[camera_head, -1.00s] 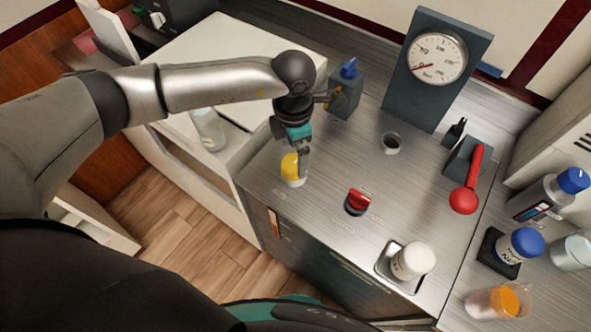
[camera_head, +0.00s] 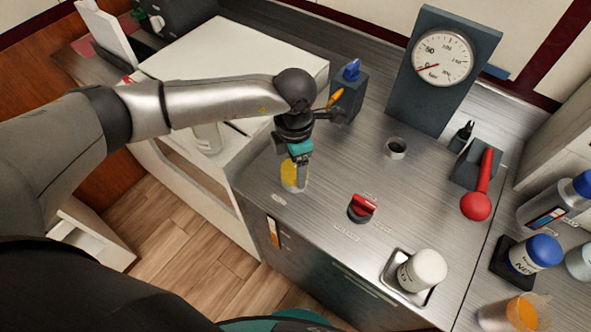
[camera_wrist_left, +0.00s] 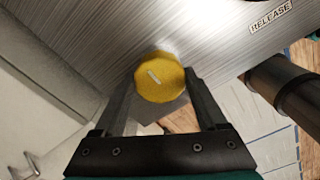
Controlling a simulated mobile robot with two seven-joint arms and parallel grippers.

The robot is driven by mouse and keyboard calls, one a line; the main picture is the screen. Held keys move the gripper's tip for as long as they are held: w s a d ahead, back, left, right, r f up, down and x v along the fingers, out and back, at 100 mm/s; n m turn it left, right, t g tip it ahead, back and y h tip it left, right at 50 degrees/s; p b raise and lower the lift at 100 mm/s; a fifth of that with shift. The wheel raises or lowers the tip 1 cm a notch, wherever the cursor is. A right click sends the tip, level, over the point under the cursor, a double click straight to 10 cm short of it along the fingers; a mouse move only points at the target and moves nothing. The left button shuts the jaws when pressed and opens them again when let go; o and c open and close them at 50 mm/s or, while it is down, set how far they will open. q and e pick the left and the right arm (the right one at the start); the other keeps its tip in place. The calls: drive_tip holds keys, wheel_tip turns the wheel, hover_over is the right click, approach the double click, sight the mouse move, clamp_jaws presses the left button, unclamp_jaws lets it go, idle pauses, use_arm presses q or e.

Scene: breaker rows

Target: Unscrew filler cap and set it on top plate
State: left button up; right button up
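The yellow filler cap (camera_head: 289,174) is near the front left edge of the metal top plate (camera_head: 320,150). In the left wrist view the cap (camera_wrist_left: 160,77) is round, with a short white mark on its face. My left gripper (camera_head: 300,178) points down onto it, and one finger covers the cap's right part in the head view. In the left wrist view the fingers of my left gripper (camera_wrist_left: 161,85) lie on both sides of the cap, with no gap visible at its edges. Whether the cap is still on its neck is hidden. My right gripper is not in view.
A red knob (camera_head: 362,207), a small dark cup (camera_head: 395,148) and a white-capped bottle (camera_head: 422,270) in a tray stand on the plate. A gauge panel (camera_head: 440,65) and red-handled lever (camera_head: 477,205) are farther back and right. The plate's middle has bare room.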

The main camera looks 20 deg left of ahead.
use_arm(q)
drive_tip(key=c, duration=0.7)
drive_tip(key=n+p, duration=0.1)
drive_tip(key=n, duration=0.2)
drive_tip(key=shift+r+n, duration=0.1)
drive_tip(key=shift+n, duration=0.2)
drive_tip(key=n+p, duration=0.2)
drive_tip(key=n, duration=0.2)
drive_tip(key=shift+n, duration=0.3)
drive_tip(key=n+p, duration=0.2)
drive_tip(key=n, duration=0.4)
drive_tip(key=shift+p, duration=0.35)
drive_tip(key=n+p, duration=0.1)
drive_tip(key=n, duration=0.2)
drive_tip(key=o, duration=1.2)
